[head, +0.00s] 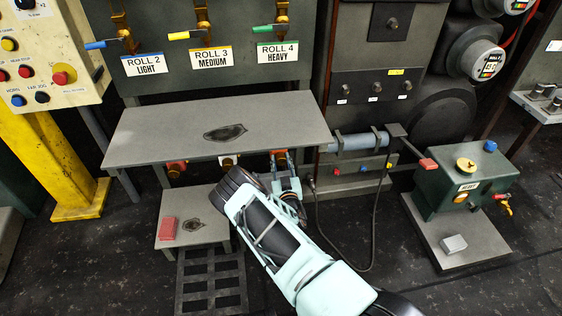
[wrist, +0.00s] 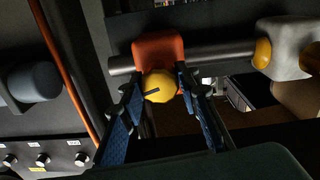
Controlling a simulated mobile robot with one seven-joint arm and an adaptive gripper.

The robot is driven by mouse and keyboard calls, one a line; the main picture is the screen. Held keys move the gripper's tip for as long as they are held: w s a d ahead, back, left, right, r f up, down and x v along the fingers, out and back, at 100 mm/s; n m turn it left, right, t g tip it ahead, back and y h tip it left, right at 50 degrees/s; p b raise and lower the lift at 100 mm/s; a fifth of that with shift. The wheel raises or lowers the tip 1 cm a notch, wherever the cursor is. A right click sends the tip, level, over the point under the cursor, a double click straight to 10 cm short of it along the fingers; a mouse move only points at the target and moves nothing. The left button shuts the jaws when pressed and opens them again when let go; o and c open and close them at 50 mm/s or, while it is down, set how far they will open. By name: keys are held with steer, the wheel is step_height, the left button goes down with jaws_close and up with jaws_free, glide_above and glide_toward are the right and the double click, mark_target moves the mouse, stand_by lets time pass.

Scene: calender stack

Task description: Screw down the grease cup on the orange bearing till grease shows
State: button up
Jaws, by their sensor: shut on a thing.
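The orange bearing (wrist: 158,48) sits on a grey shaft in the upper middle of the wrist view. Its round yellow grease cup (wrist: 160,88), with a dark mark across its face, is against the bearing. My gripper (wrist: 160,90) is shut on the cup, with one blue-padded finger on each side. I can make out no grease at the bearing. In the head view, part of the orange bearing (head: 279,154) shows under the bench's right end. My gripper (head: 282,172) is just below it, and the arm hides the cup there.
A white bearing (wrist: 290,45) with its own yellow cup (wrist: 263,53) is to the right on the shaft. The grey bench (head: 160,130) overhangs my gripper. A low stand (head: 205,235) bears a red block (head: 168,229). A cable hangs right of my arm.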

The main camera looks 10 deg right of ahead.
steer(key=m, duration=0.4)
steer(key=shift+d+p, duration=0.1)
steer(key=shift+p, duration=0.25)
steer(key=shift+m, duration=1.7)
steer(key=shift+s, duration=0.1)
steer(key=o, duration=1.2)
steer(key=shift+c, duration=0.2)
steer(key=s, duration=1.2)
steer(key=shift+a, duration=0.2)
steer(key=shift+r, duration=0.15)
